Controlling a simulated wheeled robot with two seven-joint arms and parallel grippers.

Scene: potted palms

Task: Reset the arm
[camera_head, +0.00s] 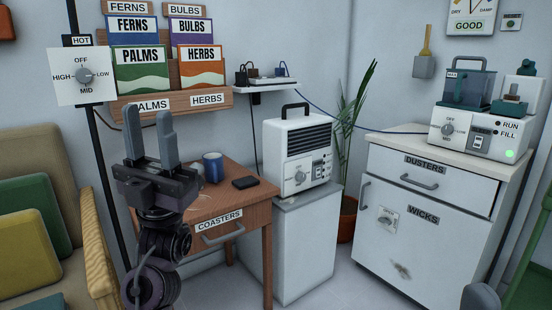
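My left arm comes up in the left part of the head view, in front of the small wooden table. My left gripper (150,128) points upward with its two grey fingers spread apart. The gap between them is empty, with the wall rack behind it. The gripper stands clear of the table and appears to touch nothing.
The wooden table (251,203) holds a blue mug (213,167) and a dark box (245,183). A white heater-like unit (297,150) stands on a grey cabinet (305,245). A potted palm (347,222), white drawers (420,235) and an armchair (35,160) stand around. Some floor is clear.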

